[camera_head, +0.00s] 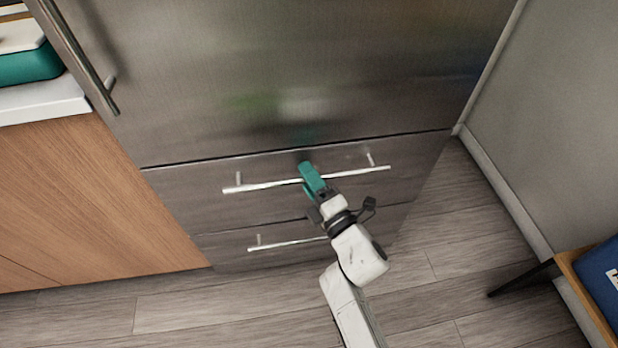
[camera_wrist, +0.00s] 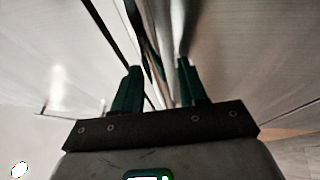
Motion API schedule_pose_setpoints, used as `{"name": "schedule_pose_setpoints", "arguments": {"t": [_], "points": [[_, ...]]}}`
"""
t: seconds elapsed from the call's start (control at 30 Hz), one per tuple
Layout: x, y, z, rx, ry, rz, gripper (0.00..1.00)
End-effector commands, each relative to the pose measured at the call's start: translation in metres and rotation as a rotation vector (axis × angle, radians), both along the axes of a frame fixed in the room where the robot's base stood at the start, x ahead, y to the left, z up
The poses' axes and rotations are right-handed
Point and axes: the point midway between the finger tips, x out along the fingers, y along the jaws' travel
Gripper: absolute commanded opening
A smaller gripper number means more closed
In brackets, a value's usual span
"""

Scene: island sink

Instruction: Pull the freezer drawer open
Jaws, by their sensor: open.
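Two steel drawers sit below a large steel fridge door (camera_head: 300,80), and both look shut. The upper drawer (camera_head: 250,211) has a long silver bar handle (camera_head: 262,186). The lower drawer has a similar handle (camera_head: 285,244), partly hidden by my arm. My gripper (camera_head: 308,172), with green fingers, is at the middle of the upper handle. In the wrist view my gripper (camera_wrist: 158,70) is open, and a bright bar (camera_wrist: 167,42) runs between its fingers. I cannot tell whether either finger touches it.
A wooden cabinet (camera_head: 90,200) with a white counter stands at the left. A grey wall (camera_head: 560,110) rises at the right. A wooden-framed piece with a blue top (camera_head: 603,280) is at the lower right. The wood floor (camera_head: 230,310) before the drawers is clear apart from my arm.

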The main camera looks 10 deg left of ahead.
Motion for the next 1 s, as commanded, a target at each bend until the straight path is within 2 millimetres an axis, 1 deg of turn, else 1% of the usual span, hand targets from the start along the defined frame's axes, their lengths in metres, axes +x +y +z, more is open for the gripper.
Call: {"name": "schedule_pose_setpoints", "arguments": {"t": [0.1,0.53,1.0], "points": [[-0.0001,-0.0002,0.0,0.0,0.0,0.0,0.42],[-0.0003,-0.0005,-0.0003,0.0,0.0,0.0,0.01],[-0.0005,-0.0007,-0.0007,0.0,0.001,-0.001,0.0]]}}
